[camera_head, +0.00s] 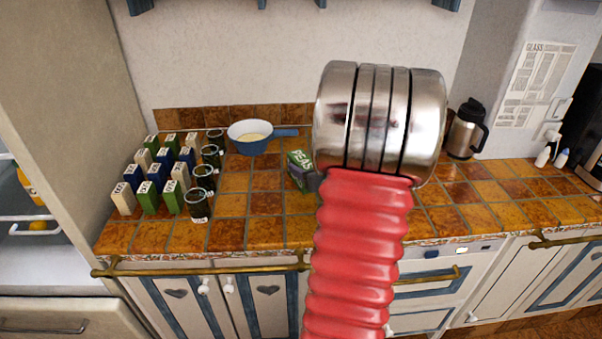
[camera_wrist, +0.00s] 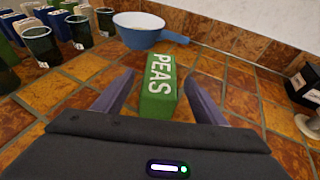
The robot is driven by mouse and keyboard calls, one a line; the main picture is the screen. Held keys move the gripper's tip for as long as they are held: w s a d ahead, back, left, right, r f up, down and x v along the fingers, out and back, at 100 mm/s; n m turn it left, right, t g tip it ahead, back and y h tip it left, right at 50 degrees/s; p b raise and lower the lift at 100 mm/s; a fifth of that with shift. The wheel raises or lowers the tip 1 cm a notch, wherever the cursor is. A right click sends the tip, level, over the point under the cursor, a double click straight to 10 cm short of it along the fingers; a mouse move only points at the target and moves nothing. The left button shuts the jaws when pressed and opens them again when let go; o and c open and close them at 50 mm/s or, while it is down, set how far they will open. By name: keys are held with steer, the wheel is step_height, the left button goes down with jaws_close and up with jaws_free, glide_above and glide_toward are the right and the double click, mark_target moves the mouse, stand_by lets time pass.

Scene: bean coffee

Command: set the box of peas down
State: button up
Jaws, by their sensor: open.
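The green box of peas (camera_wrist: 158,88) rests on the tiled counter (camera_wrist: 75,95), with its white PEAS lettering facing up toward the wrist camera. In the wrist view my gripper (camera_wrist: 158,88) is open, with one finger on each side of the box and a visible gap on the left side. In the head view the box (camera_head: 299,172) shows just left of my arm, which covers part of it. My gripper's fingers are hidden behind my arm in the head view.
A blue pan (camera_head: 252,140) with pale contents stands behind the box. Several cartons (camera_head: 147,196) and dark cups (camera_head: 197,205) stand at the left. A metal flask (camera_head: 466,130) stands at the right. Counter is clear in front of the box.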

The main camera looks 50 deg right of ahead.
mark_target(302, 162)
steer(key=shift+x, duration=2.25)
steer(key=shift+f, duration=0.1)
steer(key=shift+c, duration=0.2)
steer(key=c, duration=1.4)
steer(key=shift+c, duration=0.2)
step_height(302, 162, up, 10)
steer(key=shift+r, duration=0.1)
